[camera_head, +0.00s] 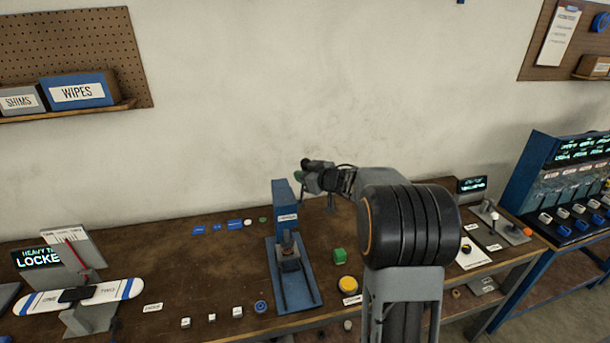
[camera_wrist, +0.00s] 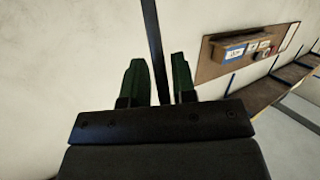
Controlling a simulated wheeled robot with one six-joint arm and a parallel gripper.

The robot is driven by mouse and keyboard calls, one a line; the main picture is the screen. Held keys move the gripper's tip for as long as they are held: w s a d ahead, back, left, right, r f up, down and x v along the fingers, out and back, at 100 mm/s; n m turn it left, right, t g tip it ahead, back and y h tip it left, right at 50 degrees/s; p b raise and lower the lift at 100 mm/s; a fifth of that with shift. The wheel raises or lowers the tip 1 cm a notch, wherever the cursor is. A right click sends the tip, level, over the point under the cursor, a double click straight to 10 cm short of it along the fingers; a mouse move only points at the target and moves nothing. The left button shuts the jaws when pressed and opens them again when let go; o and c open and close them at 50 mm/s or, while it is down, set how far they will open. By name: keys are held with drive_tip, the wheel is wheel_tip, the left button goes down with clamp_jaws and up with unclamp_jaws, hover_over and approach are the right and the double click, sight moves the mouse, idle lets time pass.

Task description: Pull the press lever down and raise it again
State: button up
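The blue press (camera_head: 285,196) stands upright on its blue base plate (camera_head: 312,296) near the middle of the bench. My gripper (camera_head: 301,176) is just above and right of the press head. In the wrist view my gripper (camera_wrist: 158,80) shows two green fingers apart. A dark straight rod (camera_wrist: 152,35), which looks like the press lever, runs from the top edge down between them. A gap shows on the rod's right; I cannot tell whether it touches the left finger. In the head view I cannot clearly make out the lever beside my gripper.
Several small parts lie along the front edge. A white-and-blue propeller fixture (camera_head: 110,291) stands at left.

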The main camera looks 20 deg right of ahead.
drive_tip(key=shift+o, duration=1)
drive_tip(key=b+v, duration=0.2)
drive_tip(key=v, duration=1.2)
